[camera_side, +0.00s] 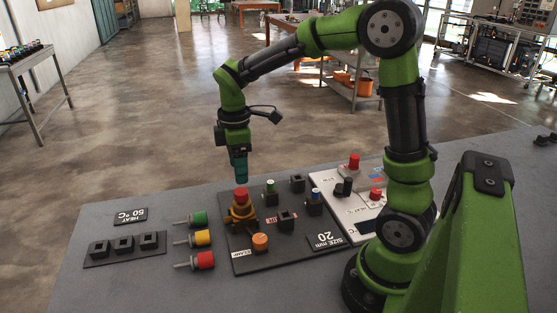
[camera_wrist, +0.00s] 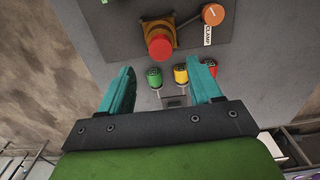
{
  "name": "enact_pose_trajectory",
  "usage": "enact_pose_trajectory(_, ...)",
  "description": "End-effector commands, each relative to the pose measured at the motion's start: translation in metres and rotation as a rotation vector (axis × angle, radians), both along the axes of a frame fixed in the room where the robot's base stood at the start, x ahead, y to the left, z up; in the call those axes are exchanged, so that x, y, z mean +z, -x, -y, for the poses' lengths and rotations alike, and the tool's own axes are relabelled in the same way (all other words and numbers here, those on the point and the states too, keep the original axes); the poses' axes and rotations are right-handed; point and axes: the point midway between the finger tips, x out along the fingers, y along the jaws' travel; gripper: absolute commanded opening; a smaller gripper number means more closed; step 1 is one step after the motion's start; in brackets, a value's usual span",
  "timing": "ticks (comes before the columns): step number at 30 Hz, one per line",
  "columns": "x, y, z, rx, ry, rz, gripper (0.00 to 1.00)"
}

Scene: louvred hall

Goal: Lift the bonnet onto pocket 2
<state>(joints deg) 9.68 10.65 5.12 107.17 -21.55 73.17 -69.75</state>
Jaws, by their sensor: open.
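A brass-coloured fitting (camera_side: 240,213) with a red cap (camera_side: 240,195) stands upright on the dark board; it is probably the bonnet, though no label confirms this. In the wrist view the red cap (camera_wrist: 160,47) shows just beyond the fingertips, with the fitting (camera_wrist: 158,25) behind it. My gripper (camera_side: 240,178) is above the cap, pointing down. In the wrist view my gripper (camera_wrist: 162,68) has its teal fingers apart with nothing between them. A black strip with three square pockets (camera_side: 125,248) lies at the left; I cannot read any pocket numbers.
Green (camera_side: 198,218), yellow (camera_side: 201,238) and red (camera_side: 204,260) cylinders with pins lie between strip and board. An orange clamp knob (camera_side: 260,242) and several black sockets (camera_side: 286,220) sit on the dark board (camera_side: 246,264). A white panel (camera_side: 362,212) stands right. The front-left table is clear.

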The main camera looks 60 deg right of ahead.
Motion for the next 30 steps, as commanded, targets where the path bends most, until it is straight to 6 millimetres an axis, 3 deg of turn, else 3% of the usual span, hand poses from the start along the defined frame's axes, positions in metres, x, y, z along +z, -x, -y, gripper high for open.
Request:
enact_pose_trajectory(15, -0.069, 0.001, 0.0, -0.004, -0.002, -0.005, 0.64)
enact_pose_trajectory(21, -0.084, 0.001, 0.0, -0.005, -0.002, -0.002, 0.64)
enact_pose_trajectory(30, -0.088, 0.001, 0.0, -0.005, -0.002, -0.002, 0.64)
